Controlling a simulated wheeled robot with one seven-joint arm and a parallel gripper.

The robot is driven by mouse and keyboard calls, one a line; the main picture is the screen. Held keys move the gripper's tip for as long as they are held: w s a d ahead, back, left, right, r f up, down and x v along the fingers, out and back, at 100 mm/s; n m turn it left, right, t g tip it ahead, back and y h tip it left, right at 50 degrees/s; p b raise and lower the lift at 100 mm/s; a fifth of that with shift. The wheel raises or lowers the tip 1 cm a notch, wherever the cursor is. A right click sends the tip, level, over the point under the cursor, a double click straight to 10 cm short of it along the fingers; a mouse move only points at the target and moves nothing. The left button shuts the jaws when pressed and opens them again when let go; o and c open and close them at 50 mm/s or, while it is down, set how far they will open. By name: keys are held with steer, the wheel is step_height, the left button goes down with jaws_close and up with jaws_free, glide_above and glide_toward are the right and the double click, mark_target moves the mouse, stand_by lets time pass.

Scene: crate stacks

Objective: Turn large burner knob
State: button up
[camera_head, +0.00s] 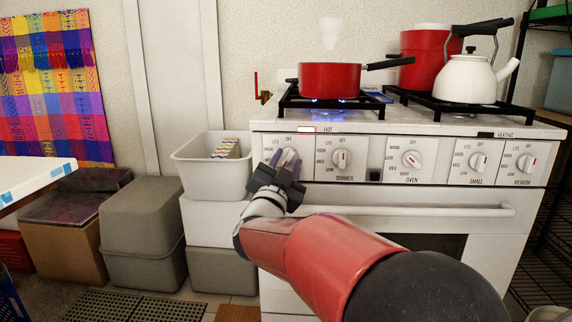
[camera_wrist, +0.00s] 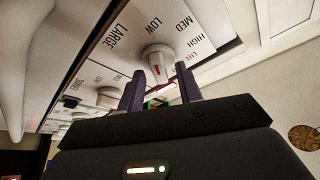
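The large burner knob (camera_wrist: 157,58) is white with a red mark, beside the printed word LARGE in the wrist view. In the head view it is the leftmost knob (camera_head: 290,156) on the white stove front, partly hidden by my gripper (camera_head: 286,162). In the wrist view my gripper (camera_wrist: 159,70) is open, its two purple fingers apart. The knob shows just beyond and between the fingertips. I cannot tell whether either finger touches it.
More knobs line the panel to the right, including the oven knob (camera_head: 411,159). A red pot (camera_head: 329,78) sits over a blue flame, and a white kettle (camera_head: 468,80) stands right. The oven handle (camera_head: 420,209) runs below. Grey bins (camera_head: 215,168) stand left of the stove.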

jaws_close()
